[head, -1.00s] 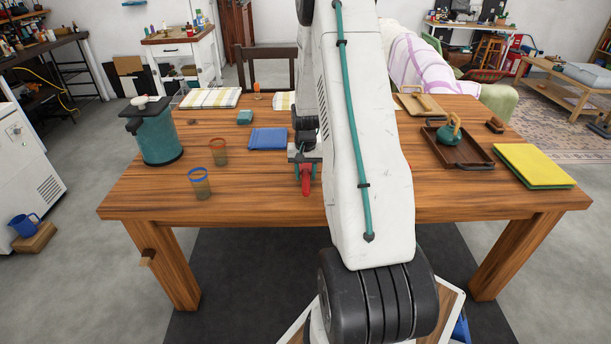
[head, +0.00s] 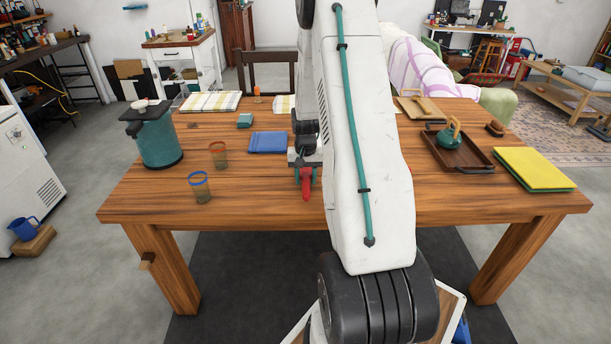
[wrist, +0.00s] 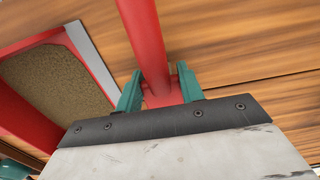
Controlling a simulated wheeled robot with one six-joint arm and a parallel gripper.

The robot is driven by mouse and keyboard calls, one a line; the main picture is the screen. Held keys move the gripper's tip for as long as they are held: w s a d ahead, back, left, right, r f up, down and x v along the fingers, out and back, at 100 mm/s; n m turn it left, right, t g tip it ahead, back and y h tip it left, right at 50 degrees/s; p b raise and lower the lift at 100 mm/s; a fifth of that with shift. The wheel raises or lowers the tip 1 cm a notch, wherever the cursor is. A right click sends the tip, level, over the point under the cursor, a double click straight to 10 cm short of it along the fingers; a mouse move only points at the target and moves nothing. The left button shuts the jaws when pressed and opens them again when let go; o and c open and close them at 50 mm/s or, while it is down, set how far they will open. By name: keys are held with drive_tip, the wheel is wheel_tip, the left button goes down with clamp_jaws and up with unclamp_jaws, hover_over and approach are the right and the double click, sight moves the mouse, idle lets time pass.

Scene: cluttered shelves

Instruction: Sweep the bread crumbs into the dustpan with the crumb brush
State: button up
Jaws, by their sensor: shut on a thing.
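My gripper (wrist: 159,72) is shut on a red handle, which looks like that of the crumb brush (wrist: 143,35); its teal fingers are on both sides of the handle. In the head view my gripper (head: 305,172) is low over the middle of the table, with the red handle (head: 306,190) sticking out towards me. The brush's bristles cannot be made out. Left of it in the wrist view is a red-framed thing with a speckled tan surface and a grey edge, apparently the dustpan (wrist: 60,80). My arm hides this area in the head view. I cannot make out loose crumbs.
On the wooden table (head: 255,205), a folded blue cloth (head: 268,142) and two glasses (head: 200,187) (head: 218,155) lie left of my gripper. A teal canister (head: 158,140) stands farther left. A brown tray (head: 475,160) and yellow cloth (head: 535,166) are right.

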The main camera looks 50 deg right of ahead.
sight(306, 191)
drive_tip(key=shift+s+a+f, duration=0.1)
drive_tip(key=shift+s+a, duration=1.45)
drive_tip(key=shift+a, duration=0.25)
drive_tip(key=shift+s+a+f, duration=0.1)
drive_tip(key=shift+s+a, duration=1.45)
drive_tip(key=shift+a, duration=0.25)
drive_tip(key=shift+r, duration=0.1)
drive_tip(key=shift+r, duration=3.5)
drive_tip(key=shift+w, duration=0.1)
